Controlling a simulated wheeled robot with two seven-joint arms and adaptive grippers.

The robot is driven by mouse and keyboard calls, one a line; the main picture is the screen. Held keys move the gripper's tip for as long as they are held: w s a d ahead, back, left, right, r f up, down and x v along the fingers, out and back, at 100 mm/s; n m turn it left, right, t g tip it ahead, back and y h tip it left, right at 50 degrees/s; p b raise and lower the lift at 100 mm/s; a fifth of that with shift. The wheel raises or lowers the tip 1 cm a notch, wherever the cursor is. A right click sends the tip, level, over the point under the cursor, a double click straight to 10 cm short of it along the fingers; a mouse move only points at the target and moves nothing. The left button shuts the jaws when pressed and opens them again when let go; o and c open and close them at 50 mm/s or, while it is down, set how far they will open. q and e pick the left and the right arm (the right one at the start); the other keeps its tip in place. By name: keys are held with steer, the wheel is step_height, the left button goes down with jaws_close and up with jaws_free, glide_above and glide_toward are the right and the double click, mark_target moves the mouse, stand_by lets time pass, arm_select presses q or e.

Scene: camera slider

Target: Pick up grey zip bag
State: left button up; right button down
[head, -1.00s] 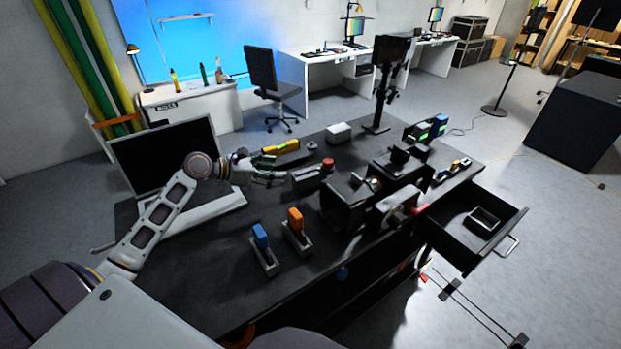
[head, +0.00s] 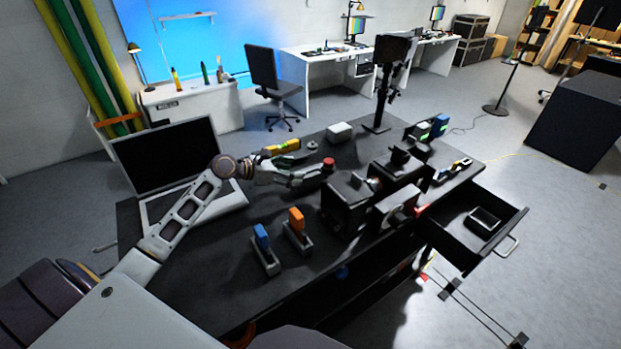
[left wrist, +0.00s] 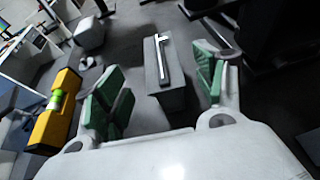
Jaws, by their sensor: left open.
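The grey zip bag (left wrist: 172,92) appears to be the dark grey, box-shaped thing with a pale zip-like strip along its top in the left wrist view. It lies between and beyond the two green-padded fingers of my left gripper (left wrist: 160,75), with clear space on both sides. The fingers are spread and hold nothing. In the head view, my left gripper (head: 303,174) is over the back middle of the dark table and hides most of the bag. My right gripper is not in view.
A yellow spirit level (head: 283,147) lies close behind my left gripper. A red-topped thing (head: 328,164) is just right of it. A laptop (head: 170,155), a pale grey box (head: 338,131), two docked tools (head: 297,219) and black equipment (head: 350,195) crowd the table (head: 215,285).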

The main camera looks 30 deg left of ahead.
mark_target(308, 170)
arm_select(q)
steer(key=shift+x, duration=1.1)
steer(key=shift+p+x, duration=0.35)
steer(key=shift+x, duration=2.25)
steer(key=shift+d+r, duration=0.1)
steer(key=shift+r, duration=0.05)
steer(key=c, duration=1.2)
